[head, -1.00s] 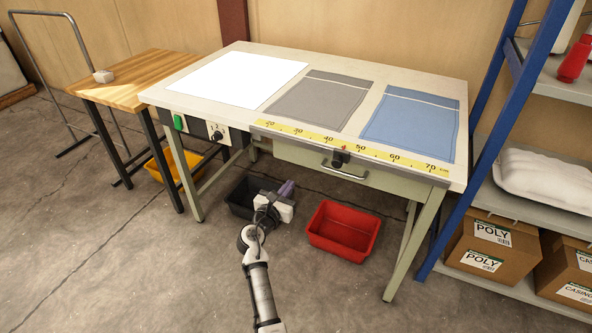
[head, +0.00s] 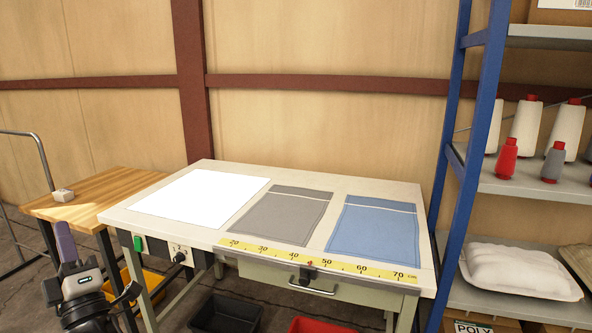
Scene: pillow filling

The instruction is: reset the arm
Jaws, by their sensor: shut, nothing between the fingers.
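My gripper (head: 64,230) is at the lower left of the head view, in front of the wooden side table. Its purple fingers point up and are shut with nothing between them. The dark wrist below it runs into the bottom edge, and the rest of my arm is out of view. The gripper is apart from the work table (head: 401,190), which stands to its right.
On the work table lie a white sheet (head: 198,198), a grey cover (head: 280,215) and a blue cover (head: 373,229). A wooden side table (head: 100,194) holds a small whitish block (head: 63,195). A blue-framed shelf (head: 480,120) stands right. Black (head: 226,316) and red (head: 318,326) bins sit below.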

